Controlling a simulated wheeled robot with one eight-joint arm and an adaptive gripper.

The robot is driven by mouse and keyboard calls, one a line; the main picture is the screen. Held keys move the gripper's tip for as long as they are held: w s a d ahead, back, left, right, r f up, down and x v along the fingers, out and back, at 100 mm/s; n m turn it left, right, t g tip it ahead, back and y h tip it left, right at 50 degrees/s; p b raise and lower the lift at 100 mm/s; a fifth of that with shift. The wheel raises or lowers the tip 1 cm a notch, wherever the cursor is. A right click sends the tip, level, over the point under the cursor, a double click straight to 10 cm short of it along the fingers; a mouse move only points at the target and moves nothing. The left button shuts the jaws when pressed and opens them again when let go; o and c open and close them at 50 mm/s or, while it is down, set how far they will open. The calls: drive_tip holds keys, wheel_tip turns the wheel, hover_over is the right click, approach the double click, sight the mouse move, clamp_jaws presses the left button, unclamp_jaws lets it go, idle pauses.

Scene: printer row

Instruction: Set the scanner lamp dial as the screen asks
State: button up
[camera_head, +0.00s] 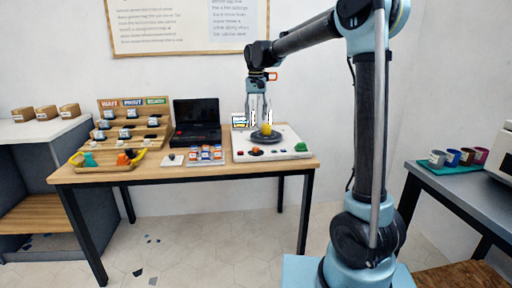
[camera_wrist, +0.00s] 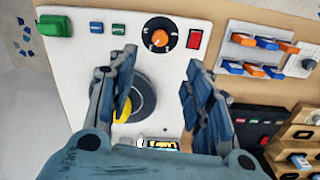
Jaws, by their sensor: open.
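A white control panel (camera_head: 243,154) lies on the wooden table. In the wrist view, a round orange dial (camera_wrist: 159,38) in a black ring with pale marks sits on this panel, beyond my fingertips. A dark disc (camera_wrist: 145,98) with a yellow knob (camera_wrist: 123,111) lies partly behind my left finger. My gripper (camera_wrist: 160,58) is open and empty above the panel; in the head view it hangs over the yellow knob (camera_head: 266,129). A small screen (camera_wrist: 158,144) with yellowish marks is partly cut off by my gripper; its text is too small to read. No label shows which dial is the lamp's.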

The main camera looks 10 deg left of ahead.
sight(256, 150)
wheel_tip(256, 150, down, 15)
idle(0.5)
drive_tip(key=c, duration=1.1)
